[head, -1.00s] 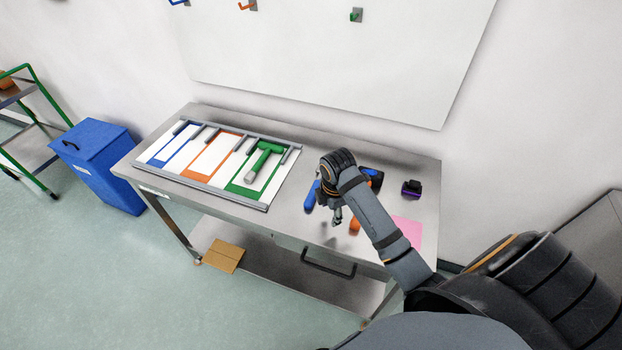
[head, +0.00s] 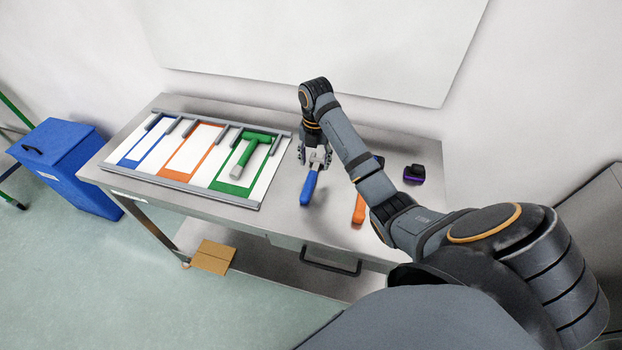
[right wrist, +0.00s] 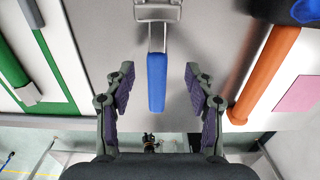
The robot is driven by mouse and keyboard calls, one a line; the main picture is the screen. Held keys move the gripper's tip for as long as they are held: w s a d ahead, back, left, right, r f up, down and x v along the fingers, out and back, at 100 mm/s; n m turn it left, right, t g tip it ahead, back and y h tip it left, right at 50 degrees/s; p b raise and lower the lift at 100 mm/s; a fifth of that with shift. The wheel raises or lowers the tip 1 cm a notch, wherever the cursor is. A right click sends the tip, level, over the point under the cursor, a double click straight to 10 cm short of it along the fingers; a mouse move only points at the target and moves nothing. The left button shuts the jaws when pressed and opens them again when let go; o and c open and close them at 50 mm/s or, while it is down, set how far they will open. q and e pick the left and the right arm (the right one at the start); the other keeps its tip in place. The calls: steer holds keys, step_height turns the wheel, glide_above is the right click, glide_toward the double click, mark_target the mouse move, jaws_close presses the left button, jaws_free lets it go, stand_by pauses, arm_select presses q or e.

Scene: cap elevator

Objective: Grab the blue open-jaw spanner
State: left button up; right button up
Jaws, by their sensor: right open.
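The blue open-jaw spanner (head: 308,188) lies on the steel table, its blue handle toward the front edge. Its metal part is partly hidden by my gripper in the head view. In the right wrist view the blue handle (right wrist: 156,82) stands between the open fingers, with the metal shank toward the top. My right gripper (head: 315,158) is open and empty, over the spanner's metal end in the head view. In the right wrist view its fingers (right wrist: 158,95) are spread on either side of the handle, not touching it. My left gripper is not in view.
An orange-handled tool (head: 359,208) lies to the right of the spanner; it also shows in the wrist view (right wrist: 265,75). A tool board (head: 193,184) with a green hammer (head: 250,152) lies left. A dark purple-black item (head: 414,174) sits at the right.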

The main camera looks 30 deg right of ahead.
mark_target(313, 172)
steer(key=shift+s+f+b, duration=0.1)
steer(key=shift+f+b, duration=0.15)
steer(key=shift+b, duration=0.05)
steer(key=f+b, duration=0.3)
steer(key=f, duration=0.1)
steer(key=shift+a+b, duration=0.3)
steer(key=shift+a, duration=0.05)
steer(key=shift+f, duration=0.3)
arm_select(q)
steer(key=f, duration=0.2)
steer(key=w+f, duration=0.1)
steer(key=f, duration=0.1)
arm_select(e)
steer(key=shift+r, duration=0.15)
steer(key=shift+c, duration=1)
jaws_close()
